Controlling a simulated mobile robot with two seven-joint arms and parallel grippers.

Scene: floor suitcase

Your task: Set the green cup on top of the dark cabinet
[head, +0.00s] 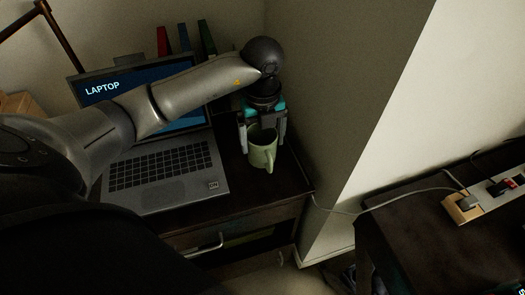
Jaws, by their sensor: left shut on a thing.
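The green cup (263,152) is upright at the right end of the dark cabinet (289,190), to the right of the laptop. My left gripper (262,137) points down over the cup and is shut on it near the rim. Whether the cup's base touches the cabinet top or hangs just above it, I cannot tell. The cup's handle faces the front. My right gripper is not in view.
An open laptop (165,168) fills most of the cabinet top, left of the cup. Several binders (185,39) stand behind it. A wall rises close on the right. A second dark surface (415,224) at the right holds a power strip (490,197) and a cable.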

